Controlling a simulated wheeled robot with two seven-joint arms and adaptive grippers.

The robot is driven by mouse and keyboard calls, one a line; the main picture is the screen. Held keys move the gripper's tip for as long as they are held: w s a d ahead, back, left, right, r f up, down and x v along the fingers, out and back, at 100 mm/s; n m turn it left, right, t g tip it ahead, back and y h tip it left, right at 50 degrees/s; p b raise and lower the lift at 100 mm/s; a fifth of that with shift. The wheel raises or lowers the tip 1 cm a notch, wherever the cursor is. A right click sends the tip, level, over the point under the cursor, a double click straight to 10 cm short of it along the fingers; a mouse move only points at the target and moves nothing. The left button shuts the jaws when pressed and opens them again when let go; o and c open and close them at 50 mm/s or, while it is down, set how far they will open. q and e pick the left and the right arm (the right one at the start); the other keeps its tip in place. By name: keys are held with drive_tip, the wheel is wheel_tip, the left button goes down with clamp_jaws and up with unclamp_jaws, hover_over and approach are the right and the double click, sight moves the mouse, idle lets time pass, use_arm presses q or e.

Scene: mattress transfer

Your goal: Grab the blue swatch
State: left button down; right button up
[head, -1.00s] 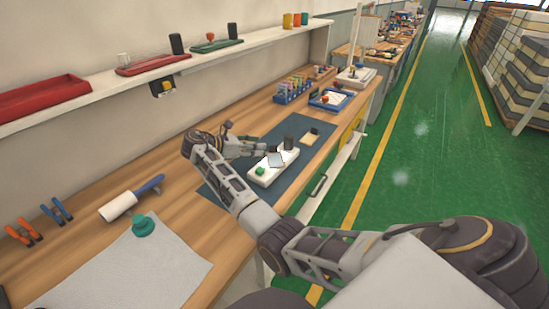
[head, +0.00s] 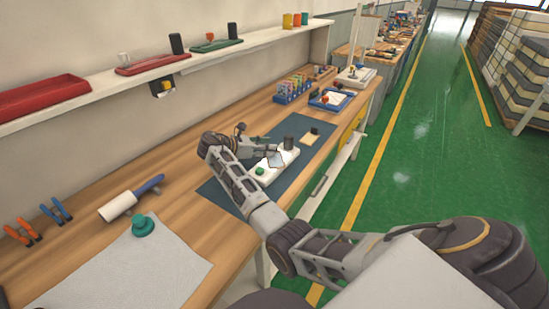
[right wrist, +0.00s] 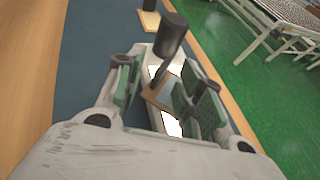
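No clearly blue swatch can be made out. A small thin greyish plate (head: 275,158), which may be the swatch, stands tilted at the white block (head: 265,175) on the dark blue mat (head: 228,196). My right gripper (head: 258,150) is low over the mat, close to the block. In the right wrist view my right gripper (right wrist: 160,92) has its green-padded fingers apart. The plate (right wrist: 157,98), with a tan edge, shows between them, near the right finger; contact cannot be told. My left gripper is not in view.
A tan pad (head: 310,134) lies beyond. A rack of coloured items (head: 293,89) and a blue tray (head: 330,99) stand farther back. A roller (head: 118,205) lies nearer.

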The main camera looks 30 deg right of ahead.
drive_tip(key=shift+d+f, duration=0.15)
drive_tip(key=shift+d, duration=0.2)
clamp_jaws()
idle(0.3)
